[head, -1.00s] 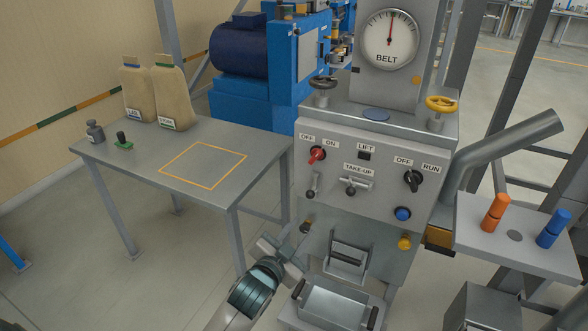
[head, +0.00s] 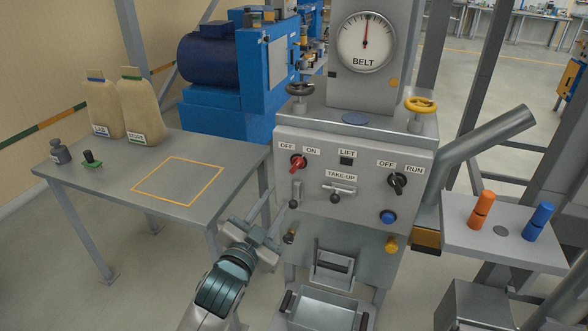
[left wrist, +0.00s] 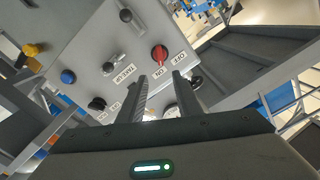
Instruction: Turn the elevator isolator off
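The isolator is taken to be the red rotary knob (head: 298,162) at the upper left of the grey control panel, below OFF and ON labels. Its handle appears to slant toward ON. The left wrist view also shows the red knob (left wrist: 160,54), just beyond the fingertips and beside its labels. My left gripper (head: 262,237) is below and left of the knob in the head view, apart from it. In the left wrist view its two fingers (left wrist: 160,84) stand apart with nothing between them. My right gripper is not in view.
A black OFF/RUN knob (head: 398,182), a blue button (head: 388,217) and a TAKE-UP lever (head: 340,200) share the panel. A small lever (head: 295,194) hangs below the red knob. A table (head: 130,199) with two bags stands left. A metal tray (head: 322,314) sits below.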

